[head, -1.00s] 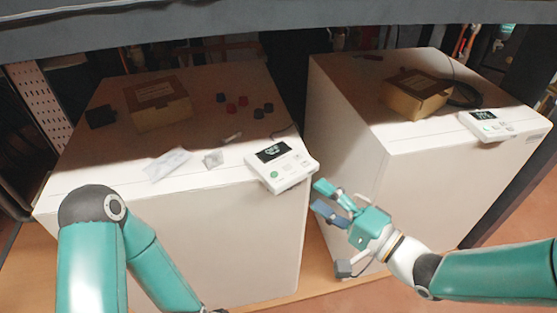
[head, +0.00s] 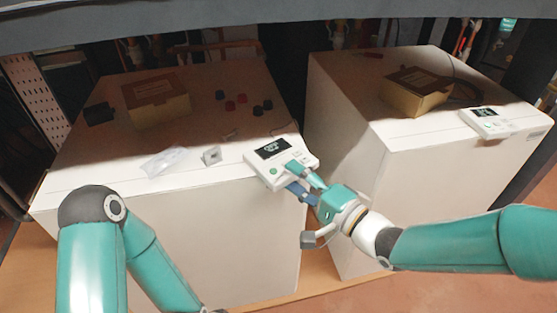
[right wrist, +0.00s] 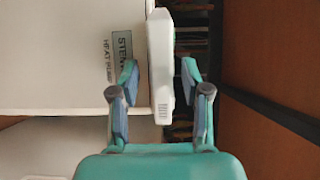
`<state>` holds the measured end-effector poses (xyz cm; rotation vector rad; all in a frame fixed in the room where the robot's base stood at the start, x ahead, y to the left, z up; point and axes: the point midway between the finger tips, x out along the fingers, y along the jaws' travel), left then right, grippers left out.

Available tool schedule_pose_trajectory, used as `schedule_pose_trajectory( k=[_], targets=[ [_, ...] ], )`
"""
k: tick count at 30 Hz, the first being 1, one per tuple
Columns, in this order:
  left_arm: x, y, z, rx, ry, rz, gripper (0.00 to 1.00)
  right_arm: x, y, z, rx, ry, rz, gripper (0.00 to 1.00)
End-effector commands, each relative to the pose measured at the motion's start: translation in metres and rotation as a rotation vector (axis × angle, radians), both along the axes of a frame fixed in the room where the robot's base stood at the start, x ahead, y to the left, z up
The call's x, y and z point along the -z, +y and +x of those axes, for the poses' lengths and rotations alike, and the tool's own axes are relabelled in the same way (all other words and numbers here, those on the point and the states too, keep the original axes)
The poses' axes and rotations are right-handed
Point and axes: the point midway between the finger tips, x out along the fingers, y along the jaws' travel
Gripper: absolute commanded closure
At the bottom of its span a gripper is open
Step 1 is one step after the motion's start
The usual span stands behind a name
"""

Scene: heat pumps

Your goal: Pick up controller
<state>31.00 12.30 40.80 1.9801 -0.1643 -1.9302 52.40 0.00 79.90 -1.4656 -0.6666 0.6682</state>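A white controller (head: 262,168) with a dark screen sits at the front right corner of the left heat pump's top, jutting past the front edge. My right gripper (head: 297,180) reaches it from the lower right, one finger above its near edge and one below. In the right wrist view, the controller (right wrist: 160,60) stands edge-on between the fingers of my open right gripper (right wrist: 160,72), with a gap visible on both sides. A second white controller (head: 500,128) lies on the right heat pump. My left arm shows at lower left; its gripper is out of frame.
The left heat pump (head: 110,195) bears a cardboard box (head: 157,107), red and dark caps, a clear bag (head: 166,162) and a small grey piece (head: 211,156). The right heat pump (head: 350,120) holds another box (head: 415,92). A narrow gap separates the heat pumps.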

Motion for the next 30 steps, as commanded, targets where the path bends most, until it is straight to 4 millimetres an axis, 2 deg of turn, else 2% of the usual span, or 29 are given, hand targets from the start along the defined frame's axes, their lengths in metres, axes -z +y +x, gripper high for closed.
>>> schedule_pose_trajectory(
  k=[1,7,20,25,30],
  targets=[
    [0.000,0.000,0.000,0.000,0.000,0.000,0.60,0.000,0.000,0.000,0.000,0.000,0.000,0.66],
    [0.000,0.000,0.000,0.000,0.000,0.000,0.60,0.000,0.000,0.000,-0.001,0.000,0.000,1.00],
    [-0.001,0.000,0.000,0.000,0.000,0.000,0.60,-0.004,0.000,0.000,-0.001,-0.001,0.000,1.00],
    [-0.009,0.000,0.000,0.000,0.000,0.000,0.60,-0.024,0.001,0.000,-0.002,-0.006,0.000,1.00],
    [-0.023,0.000,0.000,0.000,0.000,0.000,0.60,-0.063,0.000,0.000,-0.001,-0.008,0.001,1.00]
  ],
)
